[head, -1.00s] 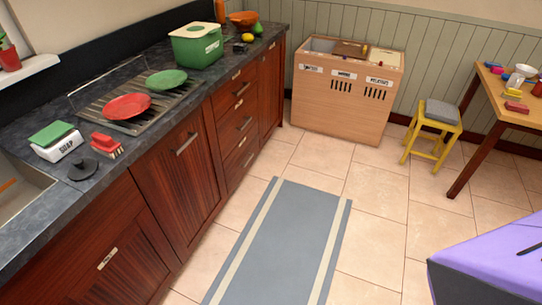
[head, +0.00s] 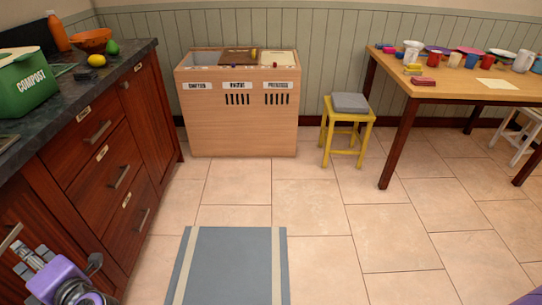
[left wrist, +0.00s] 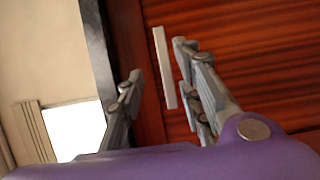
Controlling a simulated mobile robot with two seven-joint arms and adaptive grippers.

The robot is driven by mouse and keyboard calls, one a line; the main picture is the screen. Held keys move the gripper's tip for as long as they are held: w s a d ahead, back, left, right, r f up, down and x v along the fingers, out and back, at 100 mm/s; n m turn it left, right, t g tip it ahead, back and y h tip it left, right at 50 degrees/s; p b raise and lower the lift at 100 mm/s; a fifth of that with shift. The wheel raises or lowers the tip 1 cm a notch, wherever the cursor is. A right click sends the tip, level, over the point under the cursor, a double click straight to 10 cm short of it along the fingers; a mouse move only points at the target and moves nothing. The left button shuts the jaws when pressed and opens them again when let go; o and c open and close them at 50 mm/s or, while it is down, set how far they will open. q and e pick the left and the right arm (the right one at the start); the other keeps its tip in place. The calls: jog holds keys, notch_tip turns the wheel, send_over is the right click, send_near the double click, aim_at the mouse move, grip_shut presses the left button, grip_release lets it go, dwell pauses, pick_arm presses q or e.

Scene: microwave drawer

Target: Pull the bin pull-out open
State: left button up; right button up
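Dark red wood cabinet fronts run along the left in the head view. I cannot tell for certain which front is the bin pull-out. The lower left front (head: 25,212) has a pale bar handle (head: 10,239) and looks shut. My left gripper (head: 60,262) is just right of that handle, at the bottom left. In the left wrist view my left gripper (left wrist: 160,95) is open and empty, with its fingers apart. A pale bar handle (left wrist: 164,68) on red wood shows beyond the gap between them. My right gripper is not in view.
A stack of drawers (head: 105,160) stands beside that front, under the dark counter (head: 100,85). A wooden sorting box (head: 240,130), yellow stool (head: 345,130) and table (head: 450,90) stand farther back. The tiled floor and grey mat (head: 230,265) are clear.

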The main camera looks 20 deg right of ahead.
aim_at(2, 249)
pick_arm(q)
jog(key=shift+n+g, duration=0.3)
jog(key=w+a, duration=0.1)
jog(key=a, duration=0.1)
jog(key=w+a, duration=0.1)
jog(key=a, duration=0.1)
jog(key=w+a, duration=0.1)
jog(key=a, duration=0.1)
jog(key=shift+w+f+b, duration=0.15)
jog(key=shift+f+b, duration=0.05)
jog(key=shift+b, duration=0.2)
jog(key=shift+w+a, duration=0.3)
jog(key=shift+a, duration=0.05)
grip_shut()
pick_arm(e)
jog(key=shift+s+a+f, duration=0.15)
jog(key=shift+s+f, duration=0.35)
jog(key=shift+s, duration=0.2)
